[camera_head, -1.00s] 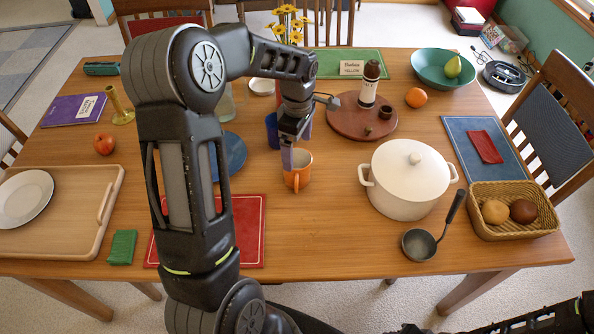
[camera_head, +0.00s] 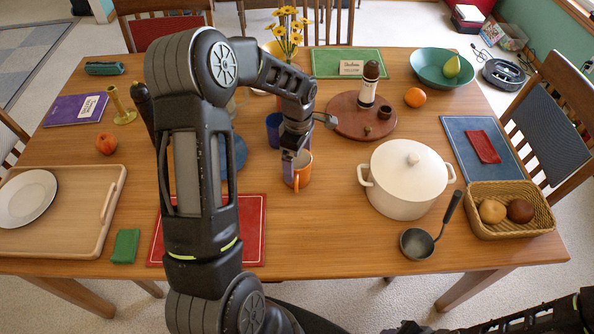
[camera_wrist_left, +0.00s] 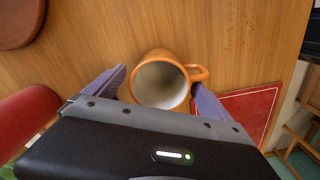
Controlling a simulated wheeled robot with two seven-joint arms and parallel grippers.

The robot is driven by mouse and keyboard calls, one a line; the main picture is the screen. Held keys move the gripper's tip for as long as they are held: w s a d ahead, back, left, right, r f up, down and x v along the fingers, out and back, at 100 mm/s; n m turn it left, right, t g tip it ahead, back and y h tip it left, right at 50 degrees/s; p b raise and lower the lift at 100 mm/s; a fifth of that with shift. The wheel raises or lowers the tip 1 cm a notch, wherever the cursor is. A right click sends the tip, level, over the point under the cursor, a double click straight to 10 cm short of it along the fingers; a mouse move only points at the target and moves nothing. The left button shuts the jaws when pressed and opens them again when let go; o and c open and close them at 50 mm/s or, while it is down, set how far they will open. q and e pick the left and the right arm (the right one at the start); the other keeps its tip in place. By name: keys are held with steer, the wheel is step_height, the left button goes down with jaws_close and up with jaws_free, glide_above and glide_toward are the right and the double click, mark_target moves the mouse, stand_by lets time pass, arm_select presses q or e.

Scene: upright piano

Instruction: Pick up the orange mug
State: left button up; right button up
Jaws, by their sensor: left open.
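The orange mug (camera_head: 301,177) stands upright on the table, just below my left gripper (camera_head: 294,165). In the left wrist view the mug (camera_wrist_left: 160,82) lies between the two purple fingers of my left gripper (camera_wrist_left: 158,90), with its white inside visible and its handle to the right. The fingers are open, one on each side of the mug; I cannot tell if either touches it. My left gripper hides part of the mug in the head view. My right gripper is not in view.
A white lidded pot (camera_head: 407,180) stands right of the mug, with a ladle (camera_head: 418,243) beside it. A blue cup (camera_head: 273,130) and a round wooden board (camera_head: 345,124) are behind. A red mat (camera_head: 252,225) lies in front left. Bare table lies in front of the mug.

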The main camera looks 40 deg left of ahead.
arm_select(q)
steer(key=shift+c, duration=0.5)
jaws_close()
stand_by(0.6)
